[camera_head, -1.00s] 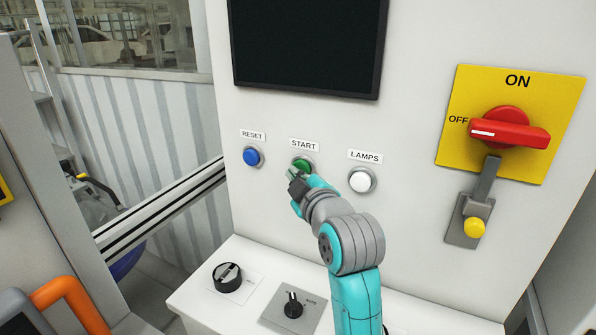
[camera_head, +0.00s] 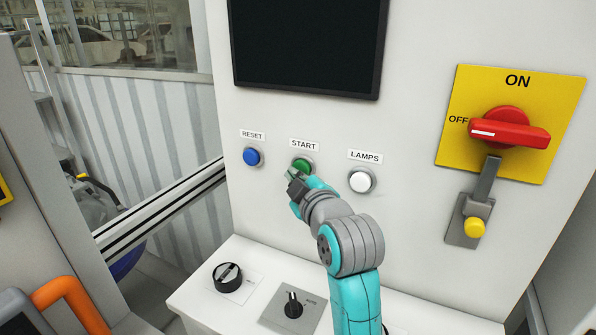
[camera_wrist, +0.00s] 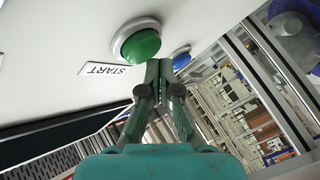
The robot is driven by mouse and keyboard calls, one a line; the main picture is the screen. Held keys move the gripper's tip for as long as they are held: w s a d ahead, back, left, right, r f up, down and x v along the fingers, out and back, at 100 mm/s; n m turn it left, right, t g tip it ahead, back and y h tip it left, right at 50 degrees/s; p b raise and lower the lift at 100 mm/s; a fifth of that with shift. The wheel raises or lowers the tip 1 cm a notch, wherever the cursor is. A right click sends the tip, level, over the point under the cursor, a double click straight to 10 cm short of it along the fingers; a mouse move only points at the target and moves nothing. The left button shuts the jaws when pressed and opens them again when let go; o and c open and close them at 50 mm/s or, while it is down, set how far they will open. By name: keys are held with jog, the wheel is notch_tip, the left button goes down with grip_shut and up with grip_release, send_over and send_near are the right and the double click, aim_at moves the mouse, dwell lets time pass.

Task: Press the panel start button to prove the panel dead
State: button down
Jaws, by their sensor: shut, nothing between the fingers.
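The green start button (camera_head: 302,166) sits on the white panel under a START label (camera_head: 304,144). It also shows in the wrist view (camera_wrist: 141,45), in a pale ring. My gripper (camera_head: 293,175) is shut and empty. Its tips are just below and in front of the button in the head view, covering a little of its lower edge. In the wrist view my gripper (camera_wrist: 158,64) has its tips beside the button's edge; I cannot tell whether they touch it.
A blue RESET button (camera_head: 253,156) is on the left and a white LAMPS button (camera_head: 361,181) on the right. A dark screen (camera_head: 306,45) is above. The red switch handle (camera_head: 509,133) points left toward OFF, with a yellow-tipped hasp (camera_head: 474,227) below. Knobs (camera_head: 228,277) stand on the ledge.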

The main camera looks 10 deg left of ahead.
jog(key=shift+s+a, duration=0.1)
jog(key=shift+s, duration=0.3)
jog(key=shift+s, duration=0.1)
jog(key=s, duration=0.1)
jog(key=s+a, duration=0.1)
jog(key=s, duration=0.1)
jog(key=s+a, duration=0.1)
jog(key=s, duration=0.1)
jog(key=shift+s, duration=0.25)
dwell(0.4)
